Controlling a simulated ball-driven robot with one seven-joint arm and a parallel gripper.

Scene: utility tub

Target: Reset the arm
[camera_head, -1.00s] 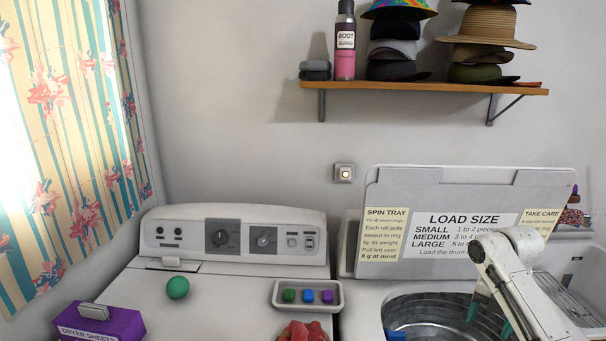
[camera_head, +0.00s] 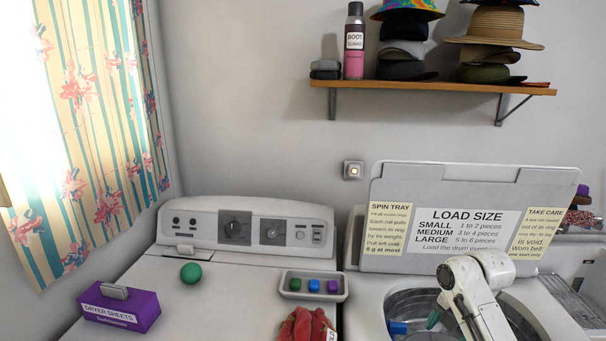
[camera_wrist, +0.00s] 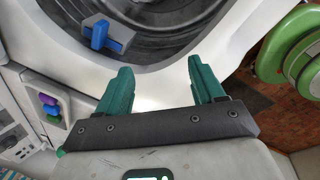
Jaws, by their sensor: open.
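My white arm (camera_head: 477,295) reaches over the open washer tub (camera_head: 402,303) at the lower right of the head view. Only a bit of a teal finger shows there, over the drum opening; the rest is hidden behind the arm or below the frame. In the wrist view my gripper (camera_wrist: 160,72) has its two teal fingers wide apart, with nothing between them but the white washer top. A blue piece (camera_wrist: 100,35) sits on a grey bar inside the drum, beyond the left finger, apart from it. It also shows in the head view (camera_head: 397,327).
The raised lid (camera_head: 380,215) stands behind the arm. On the dryer top are a tray (camera_head: 284,292) of coloured pieces, a red cloth item (camera_head: 305,328), a green ball (camera_head: 190,272) and a purple box (camera_head: 125,305). A green round object (camera_wrist: 265,60) is right in the wrist view.

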